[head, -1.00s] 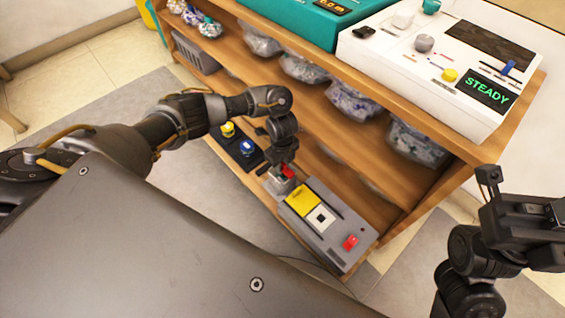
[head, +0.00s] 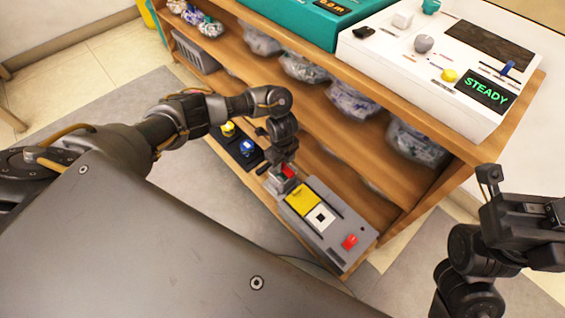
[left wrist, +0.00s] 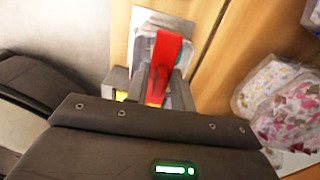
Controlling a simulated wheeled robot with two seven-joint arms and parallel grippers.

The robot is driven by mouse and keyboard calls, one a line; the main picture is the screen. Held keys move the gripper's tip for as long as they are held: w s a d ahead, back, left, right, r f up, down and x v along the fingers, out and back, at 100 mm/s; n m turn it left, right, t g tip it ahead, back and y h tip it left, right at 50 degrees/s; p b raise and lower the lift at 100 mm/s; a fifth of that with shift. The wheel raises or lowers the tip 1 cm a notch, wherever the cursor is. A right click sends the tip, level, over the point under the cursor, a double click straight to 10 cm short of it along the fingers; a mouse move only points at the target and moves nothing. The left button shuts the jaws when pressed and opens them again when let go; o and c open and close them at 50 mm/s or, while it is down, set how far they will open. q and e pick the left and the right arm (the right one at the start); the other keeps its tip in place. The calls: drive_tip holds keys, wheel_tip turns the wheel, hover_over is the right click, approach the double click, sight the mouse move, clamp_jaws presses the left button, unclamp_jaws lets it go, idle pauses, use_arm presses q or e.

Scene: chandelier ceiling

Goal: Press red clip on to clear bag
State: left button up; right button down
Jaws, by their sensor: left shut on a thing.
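A grey panel (head: 335,245) with a yellow pad and a red block lies right of the bag. A black tray (head: 238,150) with yellow and blue pieces lies left. The wooden shelf (head: 400,185) holds several filled bags. A white console (head: 440,60) reading STEADY stands on top.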

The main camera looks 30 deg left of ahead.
use_arm(q)
drive_tip(key=shift+f+b, duration=0.45)
drive_tip(key=shift+f, duration=0.25)
idle(0.5)
drive_tip(key=o, duration=1)
drive_tip(key=shift+c, duration=1)
